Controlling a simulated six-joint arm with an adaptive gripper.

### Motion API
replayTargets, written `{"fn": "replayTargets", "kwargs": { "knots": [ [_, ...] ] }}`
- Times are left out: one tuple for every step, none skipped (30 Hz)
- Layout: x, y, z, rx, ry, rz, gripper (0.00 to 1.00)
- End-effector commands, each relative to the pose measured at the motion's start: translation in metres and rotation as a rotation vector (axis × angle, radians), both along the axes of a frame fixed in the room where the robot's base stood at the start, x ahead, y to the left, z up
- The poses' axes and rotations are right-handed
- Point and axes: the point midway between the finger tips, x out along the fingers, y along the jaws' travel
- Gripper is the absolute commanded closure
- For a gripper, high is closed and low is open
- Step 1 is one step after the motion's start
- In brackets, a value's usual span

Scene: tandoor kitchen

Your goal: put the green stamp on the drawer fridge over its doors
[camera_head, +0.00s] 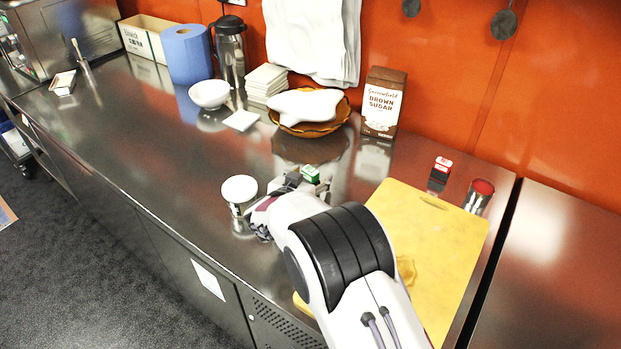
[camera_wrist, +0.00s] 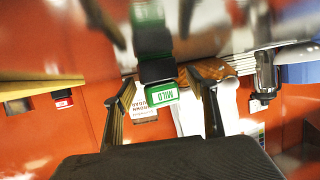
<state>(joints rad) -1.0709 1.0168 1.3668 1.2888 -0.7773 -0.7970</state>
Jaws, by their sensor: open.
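The green stamp (camera_head: 310,174) stands on the steel top of the drawer fridge (camera_head: 150,150), just beyond my gripper. In the wrist view the stamp (camera_wrist: 161,95) shows its green "MILD" label and black body, with its reflection in the steel. My gripper (camera_wrist: 160,88) is open, with one finger on each side of the stamp and visible gaps between. In the head view my gripper (camera_head: 287,186) is partly hidden by my own arm. The fridge's doors (camera_head: 185,255) are along the front, below the top's edge.
A white round-topped object (camera_head: 239,188) stands close left of my gripper. A yellow board (camera_head: 445,225), red stamp (camera_head: 442,164) and red-topped can (camera_head: 479,196) are right. A brown sugar box (camera_head: 384,102) and orange dish (camera_head: 337,122) stand behind. The front left of the top is clear.

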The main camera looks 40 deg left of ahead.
Motion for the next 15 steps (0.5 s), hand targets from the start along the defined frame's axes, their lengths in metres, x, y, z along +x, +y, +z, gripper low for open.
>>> {"fn": "replayTargets", "kwargs": {
  "knots": [
    [-0.0001,0.0,0.0,0.0,0.0,0.0,0.43],
    [-0.0001,0.0,0.0,0.0,0.0,0.0,0.43],
    [-0.0002,0.0,0.0001,0.0,0.0,0.0,0.43],
    [-0.0002,0.0,0.0001,0.0,0.0,0.0,0.43],
    [-0.0002,0.0,0.0001,0.0,0.0,0.0,0.43],
    [-0.0002,0.0,0.0001,0.0,0.0,0.0,0.43],
    [-0.0002,0.0,0.0001,0.0,0.0,0.0,0.43],
    [-0.0002,0.0,0.0001,0.0,0.0,0.0,0.51],
    [-0.0003,-0.0001,0.0001,0.0,0.0,0.0,0.61],
    [-0.0003,-0.0001,0.0001,0.0,0.0,0.0,0.69],
    [-0.0003,-0.0001,0.0001,0.0,0.0,0.0,0.77],
    [-0.0003,-0.0001,0.0001,0.0,0.0,0.0,0.84],
    [-0.0003,-0.0001,0.0001,0.0,0.0,0.0,0.84],
    [-0.0003,-0.0001,0.0001,0.0,0.0,0.0,0.84],
    [-0.0002,0.0,0.0004,0.0,-0.001,0.0,0.88]
  ]
}}
